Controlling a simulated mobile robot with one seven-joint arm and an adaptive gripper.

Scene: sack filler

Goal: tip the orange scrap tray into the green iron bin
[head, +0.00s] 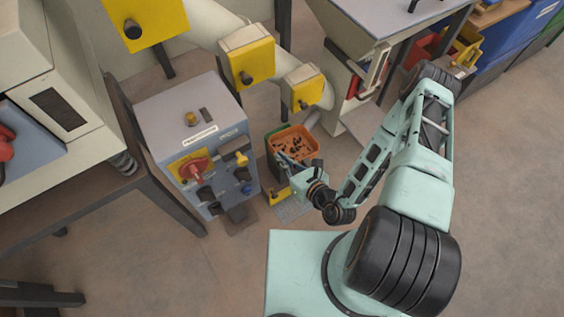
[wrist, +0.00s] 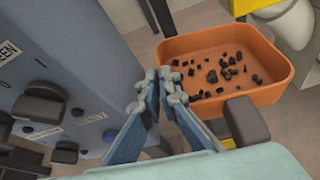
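The orange scrap tray (head: 306,157) holds several small dark scraps. In the wrist view the tray (wrist: 265,45) is level, just beyond my fingers and to their right. A dark handle-like block (wrist: 246,121) stands at its near side. Something green, likely the green iron bin (head: 280,132), shows behind and left of the tray; most of it is hidden. My gripper (wrist: 165,78) has its fingertips brought together in front of the tray's near left corner, left of the dark block. I see nothing between them. In the head view my gripper (head: 291,164) is at the tray's near side.
A grey control cabinet (head: 195,115) with a red switch and knobs stands close left of the tray. Pale pipes with yellow boxes (head: 252,62) run behind. A bench (head: 120,185) is at left. Blue and yellow crates (head: 500,50) are at upper right.

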